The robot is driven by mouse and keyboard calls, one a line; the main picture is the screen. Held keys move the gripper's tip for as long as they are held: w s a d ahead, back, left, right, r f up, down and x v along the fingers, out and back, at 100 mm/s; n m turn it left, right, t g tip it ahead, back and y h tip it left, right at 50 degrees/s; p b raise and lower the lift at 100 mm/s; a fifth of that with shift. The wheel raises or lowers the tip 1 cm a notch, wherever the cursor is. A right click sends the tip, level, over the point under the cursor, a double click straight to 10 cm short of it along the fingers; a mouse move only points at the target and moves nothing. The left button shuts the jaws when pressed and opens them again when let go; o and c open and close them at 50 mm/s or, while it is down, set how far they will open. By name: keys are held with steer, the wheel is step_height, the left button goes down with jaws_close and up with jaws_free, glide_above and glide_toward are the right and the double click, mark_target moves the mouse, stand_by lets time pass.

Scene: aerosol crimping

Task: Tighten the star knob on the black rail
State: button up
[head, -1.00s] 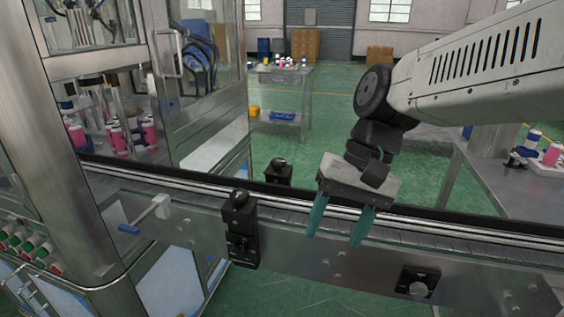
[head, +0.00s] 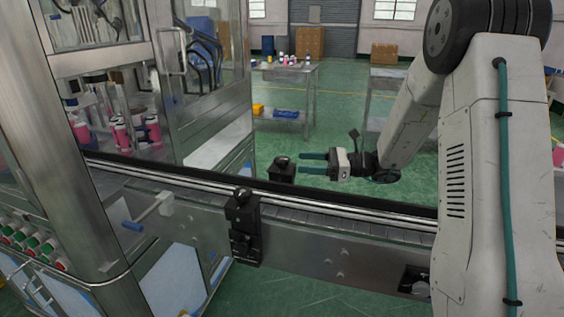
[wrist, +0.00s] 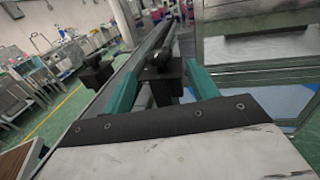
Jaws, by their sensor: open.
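A small black post with a dark knob (head: 281,160) stands at the far side of the conveyor, by the black rail (head: 400,208). Another black block with a round black knob (head: 241,194) is on the conveyor's near side. The knobs' star shape is too small to tell. My gripper (head: 303,163) is open and empty, its teal fingers level and pointing left, close to the right of the far post in the head view. In the wrist view, one black knob (wrist: 160,60) shows between the fingers, and another (wrist: 93,61) lies left of them. Contact cannot be told.
The steel machine frame (head: 70,120) with glass doors stands at the left. A black fixture (head: 413,281) on the conveyor's front is partly hidden by my arm. Green floor lies open beyond the conveyor.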

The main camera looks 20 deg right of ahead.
mark_target(282, 159)
steer(key=x, duration=0.7)
steer(key=shift+w+a, duration=0.1)
steer(key=shift+a, duration=0.1)
steer(key=c, duration=1)
